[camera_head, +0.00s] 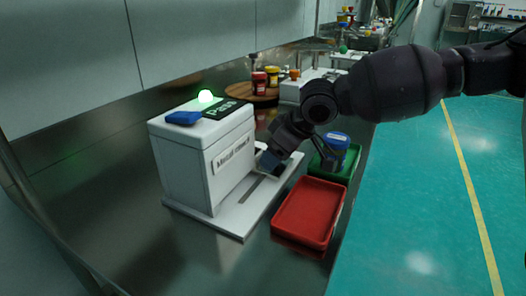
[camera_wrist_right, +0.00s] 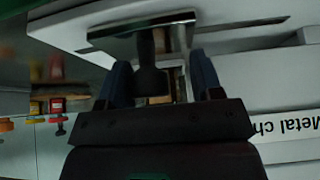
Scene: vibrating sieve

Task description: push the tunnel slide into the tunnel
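The metal checker (camera_head: 185,160) is a white box with a label on its side, standing on a white base plate (camera_head: 228,222) with a dark slot. Its tunnel opening is not clearly visible. My right gripper (camera_head: 271,161) is low over the base plate, just right of the box. In the right wrist view, its blue fingers (camera_wrist_right: 160,85) are apart, with a dark knob (camera_wrist_right: 148,65) between them. The knob is joined to a shiny metal plate, apparently the tunnel slide (camera_wrist_right: 115,40). Gaps show beside the knob. In the head view my gripper mostly hides the slide.
A green light (camera_head: 205,96), a "Pass" display (camera_head: 227,107) and a blue object (camera_head: 183,118) are atop the box. A red tray (camera_head: 309,212) and a green tray (camera_head: 345,172) with a blue-lidded jar (camera_head: 336,140) stand to the right. Jars sit on a round wooden board (camera_head: 240,91) behind.

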